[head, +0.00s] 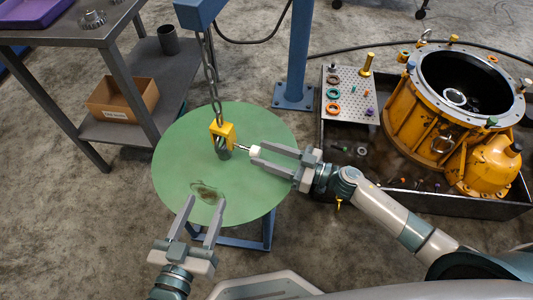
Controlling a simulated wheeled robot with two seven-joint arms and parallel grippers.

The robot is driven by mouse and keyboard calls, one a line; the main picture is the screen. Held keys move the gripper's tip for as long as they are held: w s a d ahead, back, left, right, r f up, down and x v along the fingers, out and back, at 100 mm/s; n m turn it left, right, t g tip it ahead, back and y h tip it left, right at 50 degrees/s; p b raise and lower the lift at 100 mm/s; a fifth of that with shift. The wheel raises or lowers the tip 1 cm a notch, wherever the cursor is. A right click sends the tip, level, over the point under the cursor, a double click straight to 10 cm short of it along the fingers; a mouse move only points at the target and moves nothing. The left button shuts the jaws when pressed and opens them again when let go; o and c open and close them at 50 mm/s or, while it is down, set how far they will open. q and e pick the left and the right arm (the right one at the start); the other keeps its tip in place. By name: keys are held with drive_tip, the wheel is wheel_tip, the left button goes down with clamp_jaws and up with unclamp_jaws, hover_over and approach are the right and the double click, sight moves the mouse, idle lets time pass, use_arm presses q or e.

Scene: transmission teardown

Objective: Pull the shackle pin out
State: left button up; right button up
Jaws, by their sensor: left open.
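A yellow block (229,130) hangs on a chain (211,80) above the round green table, with a grey shackle (222,150) at its lower side. The silver shackle pin (239,147) sticks out to the right of it and ends in a white grip (255,151). My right gripper (257,155) comes from the right, its two fingers closed about the white grip. Whether the pin's inner end is still inside the shackle is too small to tell. My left gripper (204,203) is open and empty over the front edge of the green table.
The green table (180,150) has a dark patch near its front. A blue post (298,60) stands behind it. A grey shelf cart (115,130) with a cardboard box (122,100) is at left. A yellow transmission housing (415,120) sits in a dark tray at right.

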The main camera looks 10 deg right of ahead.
drive_tip(key=shift+s+d, duration=0.1)
use_arm(q)
drive_tip(key=f, duration=0.1)
drive_tip(key=f+g, duration=0.1)
drive_tip(key=a+f+g, duration=0.1)
drive_tip(key=shift+s+p, duration=0.35)
drive_tip(key=shift+p, duration=0.05)
use_arm(e)
drive_tip(key=v, duration=1.7)
drive_tip(key=shift+c, duration=0.3)
